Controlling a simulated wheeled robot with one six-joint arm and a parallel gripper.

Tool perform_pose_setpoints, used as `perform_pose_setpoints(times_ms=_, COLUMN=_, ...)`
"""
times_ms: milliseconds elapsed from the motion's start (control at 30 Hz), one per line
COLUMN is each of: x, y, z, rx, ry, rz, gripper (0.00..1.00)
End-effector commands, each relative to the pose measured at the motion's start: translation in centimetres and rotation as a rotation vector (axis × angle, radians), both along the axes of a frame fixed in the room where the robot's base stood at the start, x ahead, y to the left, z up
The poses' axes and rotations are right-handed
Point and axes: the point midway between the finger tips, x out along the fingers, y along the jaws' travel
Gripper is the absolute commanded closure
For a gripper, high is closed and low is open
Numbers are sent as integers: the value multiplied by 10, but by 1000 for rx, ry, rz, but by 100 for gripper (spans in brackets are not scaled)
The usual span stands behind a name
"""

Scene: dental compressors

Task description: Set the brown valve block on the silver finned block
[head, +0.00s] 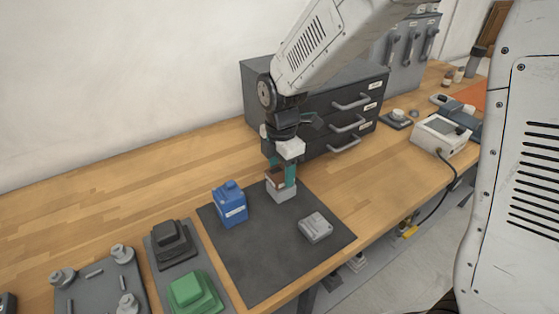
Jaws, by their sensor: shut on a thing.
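My gripper (281,172) points down over the dark mat and is shut on the brown valve block (274,178), one teal finger showing at the block's right side. A light silver-grey block (283,193) is directly below the brown block on the mat; its fins are too small to make out. The brown block looks level and very close to its top, but I cannot tell whether they touch. My gripper hides part of the brown block.
A dark mat (260,265) also bears a blue labelled unit (230,204) on the left and a grey flat block (315,227) on the right. Green (193,292) and black (171,244) stepped blocks lie left. A dark drawer cabinet (325,115) stands behind my gripper.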

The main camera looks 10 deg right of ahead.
Motion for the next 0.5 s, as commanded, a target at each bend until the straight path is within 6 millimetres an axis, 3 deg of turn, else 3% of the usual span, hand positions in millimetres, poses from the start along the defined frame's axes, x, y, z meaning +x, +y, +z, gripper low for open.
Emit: perform_pose_setpoints(times_ms=500, x=1, y=-1, z=-2, rx=0, ry=-1, rz=0, gripper=76)
